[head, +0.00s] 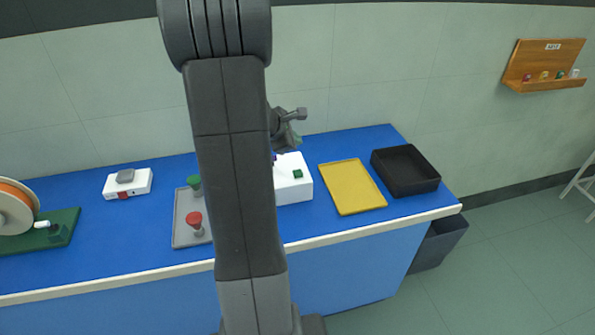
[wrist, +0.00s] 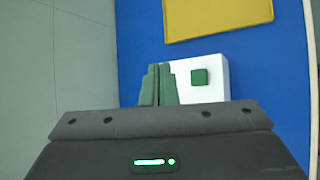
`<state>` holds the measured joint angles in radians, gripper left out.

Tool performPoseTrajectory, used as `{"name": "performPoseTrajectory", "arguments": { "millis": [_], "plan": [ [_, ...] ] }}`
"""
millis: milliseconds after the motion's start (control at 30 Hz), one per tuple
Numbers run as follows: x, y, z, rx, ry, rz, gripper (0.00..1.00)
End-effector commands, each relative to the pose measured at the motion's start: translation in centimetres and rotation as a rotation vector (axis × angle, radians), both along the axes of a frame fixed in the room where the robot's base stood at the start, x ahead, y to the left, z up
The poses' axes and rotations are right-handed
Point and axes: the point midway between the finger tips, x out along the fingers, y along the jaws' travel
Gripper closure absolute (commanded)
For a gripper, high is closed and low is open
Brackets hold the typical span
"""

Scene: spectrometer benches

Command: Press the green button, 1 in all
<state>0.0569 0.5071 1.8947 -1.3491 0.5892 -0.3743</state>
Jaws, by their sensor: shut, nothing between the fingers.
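The green button (head: 298,174) is a small square on the white box (head: 296,190), which stands on the blue bench right of my arm in the head view. In the wrist view the green button (wrist: 200,77) shows on the white box (wrist: 215,74), right of my fingertips. My gripper (wrist: 158,84) is shut and empty, its two fingers together in front of the box's left part. No contact between fingers and button shows.
On the blue bench (head: 130,240) are a yellow tray (head: 352,187), a black bin (head: 405,170), a grey tray (head: 180,228) with red (head: 195,219) and green (head: 194,182) knobbed things, a white device (head: 128,183) and a reel (head: 15,207). The wall (head: 380,70) stands behind.

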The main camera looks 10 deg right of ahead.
Motion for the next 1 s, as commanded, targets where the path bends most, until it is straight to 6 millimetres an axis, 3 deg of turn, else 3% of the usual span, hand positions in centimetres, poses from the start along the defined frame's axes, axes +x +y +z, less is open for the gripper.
{"name": "performPoseTrajectory", "arguments": {
  "millis": [267, 700, 1000],
  "plan": [
    [-0.1, 0.0, -1.6, 0.001, 0.002, -0.001, 1.0],
    [0.0, 0.0, -7.6, 0.001, 0.0, -0.001, 1.0],
    [0.0, 0.0, -8.9, 0.0, -0.001, -0.001, 1.0]
  ]
}}
